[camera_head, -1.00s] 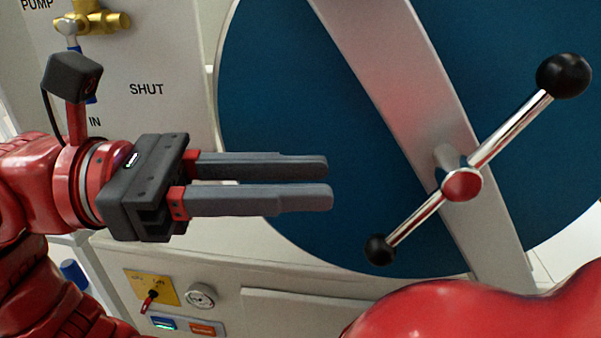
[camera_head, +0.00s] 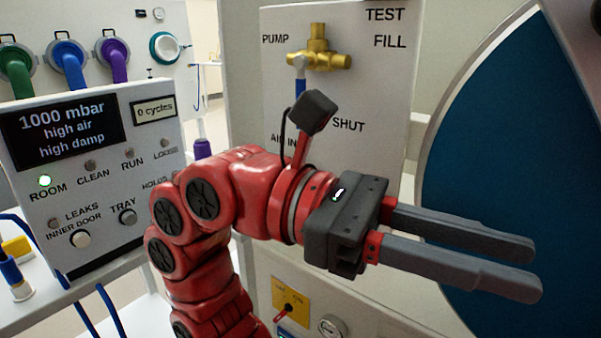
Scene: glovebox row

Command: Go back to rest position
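The gripper's dark body (camera_head: 345,225) is in front of the white valve panel. I cannot tell the distance from the fingertips to the door.
A control box (camera_head: 95,175) reading 1000 mbar stands at left, below green, blue and purple hoses (camera_head: 68,62). A brass valve (camera_head: 318,60) is on the white panel (camera_head: 385,90) behind the arm. A yellow switch plate (camera_head: 288,298) and a gauge (camera_head: 332,326) are below.

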